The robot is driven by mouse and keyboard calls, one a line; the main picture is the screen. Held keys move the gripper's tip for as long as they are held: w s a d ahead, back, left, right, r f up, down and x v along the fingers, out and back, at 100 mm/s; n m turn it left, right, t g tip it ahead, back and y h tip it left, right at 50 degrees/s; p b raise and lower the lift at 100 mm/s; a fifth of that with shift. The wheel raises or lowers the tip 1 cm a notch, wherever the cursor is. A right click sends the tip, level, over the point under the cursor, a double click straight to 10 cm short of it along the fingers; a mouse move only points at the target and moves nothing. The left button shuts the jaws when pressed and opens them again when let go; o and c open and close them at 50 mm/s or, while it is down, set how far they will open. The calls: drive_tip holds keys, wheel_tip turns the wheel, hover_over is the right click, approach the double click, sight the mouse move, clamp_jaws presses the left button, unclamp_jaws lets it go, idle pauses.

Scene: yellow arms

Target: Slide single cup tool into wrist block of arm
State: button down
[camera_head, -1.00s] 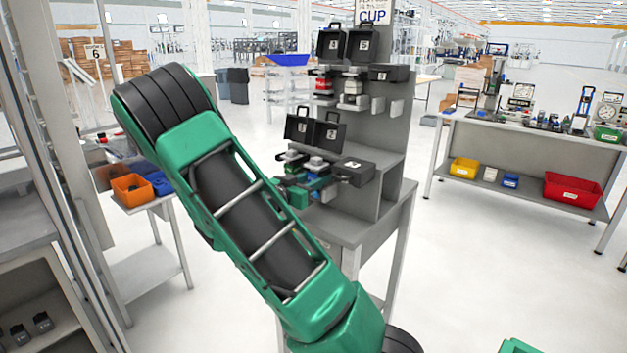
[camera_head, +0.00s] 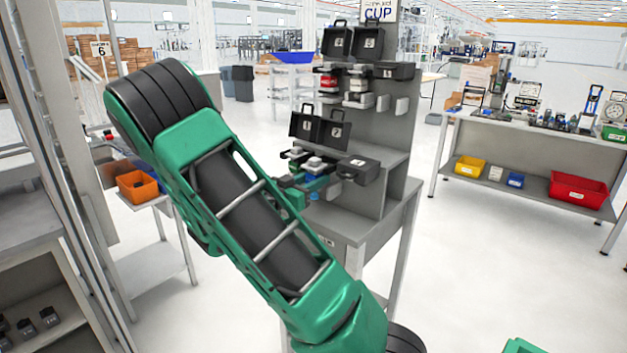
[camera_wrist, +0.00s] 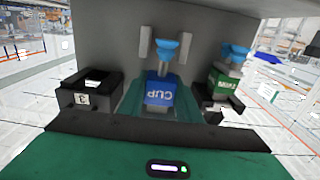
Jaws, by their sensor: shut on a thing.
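The blue single cup tool (camera_wrist: 160,92), labelled CUP, is in the middle of the wrist view, with its light blue suction cup (camera_wrist: 167,50) showing beyond the block. My gripper (camera_wrist: 158,108) is shut on this block, in front of the grey rack panel; its fingertips are hard to make out. In the head view, my green arm hides much of the gripper, near the rack's lower tools. No yellow arm or wrist block is in view.
A black box marked 3 (camera_wrist: 90,92) is close on the left. Grey pegs (camera_wrist: 183,50) flank the suction cup. The grey rack (camera_head: 395,195) bears numbered black boxes on two levels. A workbench (camera_head: 540,140) stands at right, with clear floor between.

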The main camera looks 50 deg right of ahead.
drive_tip(key=shift+s+a, duration=0.15)
drive_tip(key=shift+a, duration=1.65)
drive_tip(key=shift+s+a, duration=0.1)
drive_tip(key=shift+a, duration=1.65)
drive_tip(key=a+r, duration=0.2)
drive_tip(key=a, duration=0.8)
drive_tip(key=shift+s, duration=0.4)
drive_tip(key=w+a+f+n+t+y, duration=0.2)
drive_tip(key=w+n+t, duration=0.1)
drive_tip(key=w+t, duration=0.25)
drive_tip(key=w+a+f+n+t+y, duration=0.2)
drive_tip(key=w+a+n+t, duration=0.15)
drive_tip(key=w, duration=0.25)
drive_tip(key=w+a+f+n+t+y, duration=0.4)
drive_tip(key=a+f+n+t+y, duration=0.3)
drive_tip(key=a+f+y, duration=0.1)
drive_tip(key=shift+w+a+f+y, duration=0.35)
drive_tip(key=shift+a+y, duration=0.05)
drive_tip(key=shift+a, duration=0.1)
